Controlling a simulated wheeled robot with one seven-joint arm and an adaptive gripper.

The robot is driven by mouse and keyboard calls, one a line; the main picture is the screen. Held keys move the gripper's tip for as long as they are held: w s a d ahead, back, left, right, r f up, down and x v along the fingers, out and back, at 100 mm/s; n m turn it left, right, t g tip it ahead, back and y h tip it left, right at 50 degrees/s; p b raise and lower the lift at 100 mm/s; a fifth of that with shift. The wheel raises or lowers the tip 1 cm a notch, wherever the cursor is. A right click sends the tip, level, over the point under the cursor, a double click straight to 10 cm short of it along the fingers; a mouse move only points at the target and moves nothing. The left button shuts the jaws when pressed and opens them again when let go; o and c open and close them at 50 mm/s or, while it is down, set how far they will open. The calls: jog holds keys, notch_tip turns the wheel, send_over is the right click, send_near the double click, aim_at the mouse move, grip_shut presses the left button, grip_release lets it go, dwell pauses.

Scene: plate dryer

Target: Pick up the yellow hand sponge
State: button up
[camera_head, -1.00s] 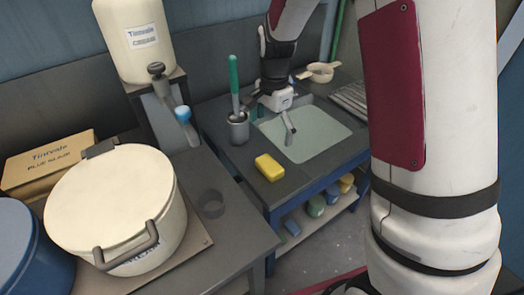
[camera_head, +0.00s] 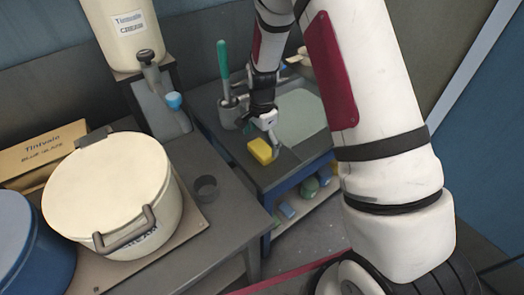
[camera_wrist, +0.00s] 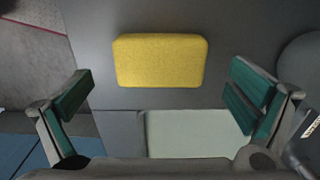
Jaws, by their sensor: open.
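The yellow hand sponge (camera_head: 262,151) lies on the dark counter near its front edge, left of the sink. In the wrist view the sponge (camera_wrist: 160,61) shows whole as a rounded yellow block, flat on the counter.
A sink basin (camera_head: 303,118) is right of the sponge. A grey cup (camera_head: 230,112) with a green-handled tool stands behind it. A large cream pot (camera_head: 110,190) and a small dark ring (camera_head: 206,188) are on the left table. Bare counter surrounds the sponge.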

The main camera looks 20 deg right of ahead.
aim_at(262, 147)
jog(key=shift+f, duration=1.75)
jog(key=c, duration=1)
jog(key=shift+o, duration=0.2)
jog(key=shift+r, duration=0.1)
